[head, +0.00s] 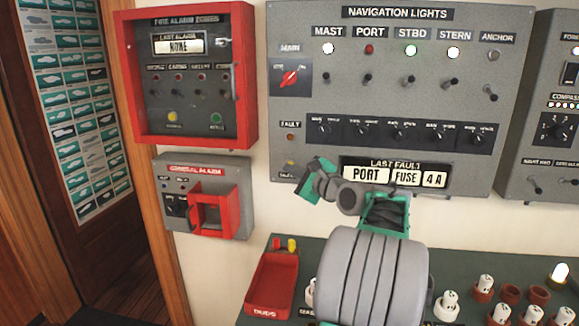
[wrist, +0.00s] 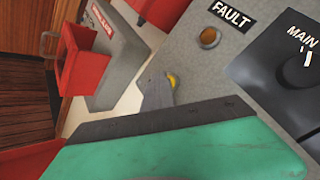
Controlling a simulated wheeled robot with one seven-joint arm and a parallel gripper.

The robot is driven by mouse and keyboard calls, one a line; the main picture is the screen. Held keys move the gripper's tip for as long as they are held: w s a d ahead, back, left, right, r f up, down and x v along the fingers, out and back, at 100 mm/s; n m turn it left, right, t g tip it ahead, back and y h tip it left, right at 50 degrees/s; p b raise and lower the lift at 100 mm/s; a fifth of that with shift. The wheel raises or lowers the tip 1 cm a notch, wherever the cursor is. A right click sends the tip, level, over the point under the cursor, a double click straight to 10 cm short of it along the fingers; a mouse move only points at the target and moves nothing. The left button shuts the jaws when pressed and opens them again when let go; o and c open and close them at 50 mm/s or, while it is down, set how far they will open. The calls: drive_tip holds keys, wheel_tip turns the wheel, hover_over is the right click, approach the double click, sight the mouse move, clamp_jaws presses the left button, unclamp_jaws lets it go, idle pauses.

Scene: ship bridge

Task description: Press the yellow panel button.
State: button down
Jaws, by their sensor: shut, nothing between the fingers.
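The yellow button (head: 290,164) sits low on the left side of the grey navigation lights panel (head: 300,60), below the amber fault lamp (head: 290,137). In the wrist view the yellow button (wrist: 173,80) shows only in part, behind the tip of my gripper (wrist: 157,88). My gripper (head: 304,188) is shut and empty, just right of and below the button in the head view. Its tip looks very close to the button in the wrist view; I cannot tell whether they touch. Another yellow button (head: 172,116) is inside the red-framed fire alarm panel.
The general alarm box (head: 238,205) with its red guard (head: 211,208) is on the wall to the left. A red tray (head: 270,285) with fuses stands on the console below. White-topped fuses (head: 447,303) are at lower right. The "PORT FUSE 4 A" display is beside my arm.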

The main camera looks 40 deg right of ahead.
drive_tip(key=shift+s+a, duration=0.5)
drive_tip(key=shift+a, duration=0.15)
drive_tip(key=shift+s+a+b, duration=0.2)
drive_tip(key=shift+s+a, duration=0.6)
drive_tip(key=shift+a, duration=0.2)
drive_tip(key=shift+s+a+b, duration=0.15)
drive_tip(key=shift+s+a, duration=0.6)
drive_tip(key=shift+a, duration=0.2)
